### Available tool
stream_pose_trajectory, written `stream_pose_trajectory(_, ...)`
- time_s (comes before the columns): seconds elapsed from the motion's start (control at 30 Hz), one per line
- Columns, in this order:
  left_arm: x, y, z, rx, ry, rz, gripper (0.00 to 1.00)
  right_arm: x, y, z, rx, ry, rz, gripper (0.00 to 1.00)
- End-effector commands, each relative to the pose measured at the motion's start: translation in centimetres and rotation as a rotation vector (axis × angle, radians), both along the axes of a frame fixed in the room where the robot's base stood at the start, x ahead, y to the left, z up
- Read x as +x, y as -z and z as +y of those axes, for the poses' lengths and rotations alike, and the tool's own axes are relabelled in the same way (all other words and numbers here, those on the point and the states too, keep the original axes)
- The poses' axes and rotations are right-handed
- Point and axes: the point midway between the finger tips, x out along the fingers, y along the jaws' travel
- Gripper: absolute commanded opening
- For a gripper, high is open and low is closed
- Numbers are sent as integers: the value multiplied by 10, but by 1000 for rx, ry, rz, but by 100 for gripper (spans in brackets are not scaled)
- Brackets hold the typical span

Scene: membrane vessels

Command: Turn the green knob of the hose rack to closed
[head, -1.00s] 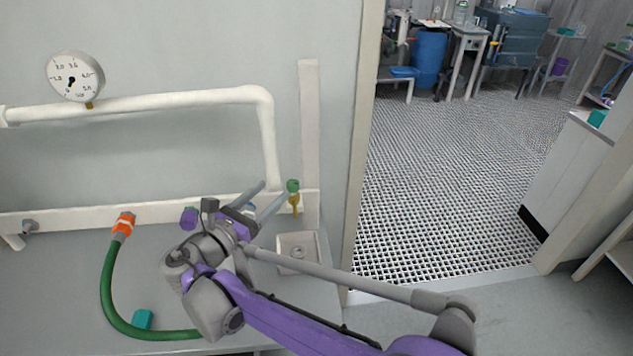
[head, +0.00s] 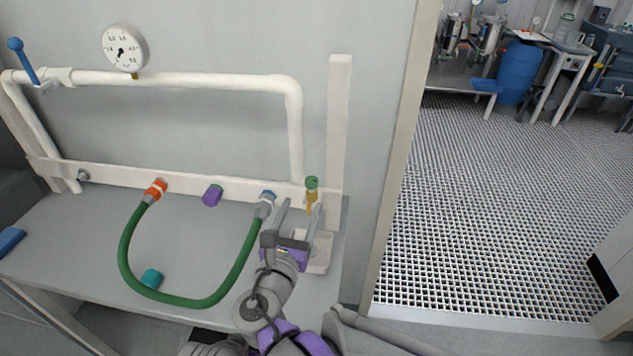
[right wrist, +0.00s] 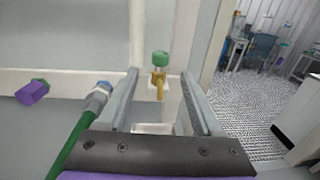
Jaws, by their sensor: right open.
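The green knob (head: 312,183) sits on top of a brass tap (head: 311,202) at the right end of the white hose rack rail (head: 120,174). In the right wrist view the green knob (right wrist: 160,58) shows between the two fingers, further ahead than their tips. My right gripper (head: 301,206) is open and empty, just in front of the tap. It also shows in the right wrist view (right wrist: 158,82). I cannot tell that either finger touches the tap. My left gripper is not in view.
A green hose (head: 190,303) loops from an orange coupling (head: 155,190) to a blue-ended coupling (head: 266,203) close left of my right gripper. A purple cap (head: 212,195) is on the rail. A pale basin (head: 318,252) lies below the tap. A teal block (head: 151,278) is on the bench.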

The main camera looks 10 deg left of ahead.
Motion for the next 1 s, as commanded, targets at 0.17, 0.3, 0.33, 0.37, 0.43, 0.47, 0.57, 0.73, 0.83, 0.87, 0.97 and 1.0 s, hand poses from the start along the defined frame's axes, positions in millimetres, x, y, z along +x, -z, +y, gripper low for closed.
stream_pose_trajectory(0.17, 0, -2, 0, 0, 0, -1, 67, 36, 0, -4, 0, 6, 0, 67)
stream_pose_trajectory(0.3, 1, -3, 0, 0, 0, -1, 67, 62, 0, -6, 0, 6, 0, 67)
stream_pose_trajectory(0.33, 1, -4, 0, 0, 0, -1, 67, 66, 0, -7, 0, 6, 0, 67)
stream_pose_trajectory(0.37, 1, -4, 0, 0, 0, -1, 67, 70, 0, -6, 0, 5, 0, 67)
stream_pose_trajectory(0.43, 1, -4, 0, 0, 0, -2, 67, 79, 0, -7, 0, 4, 0, 67)
stream_pose_trajectory(0.47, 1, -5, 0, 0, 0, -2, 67, 82, 0, -7, 0, 5, 0, 67)
stream_pose_trajectory(0.57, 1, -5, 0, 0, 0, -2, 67, 88, 0, -7, 1, 3, 0, 67)
stream_pose_trajectory(0.73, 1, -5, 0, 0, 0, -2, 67, 91, 0, -7, 1, 2, 0, 67)
stream_pose_trajectory(0.83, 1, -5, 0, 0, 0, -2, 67, 91, 0, -7, 1, 2, 0, 67)
stream_pose_trajectory(0.87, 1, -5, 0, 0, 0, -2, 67, 91, 0, -7, 1, 2, 0, 67)
stream_pose_trajectory(0.97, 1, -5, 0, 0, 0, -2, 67, 91, 0, -7, 1, 3, 0, 52)
stream_pose_trajectory(1.0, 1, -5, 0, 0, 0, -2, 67, 91, 0, -7, 1, 3, 0, 45)
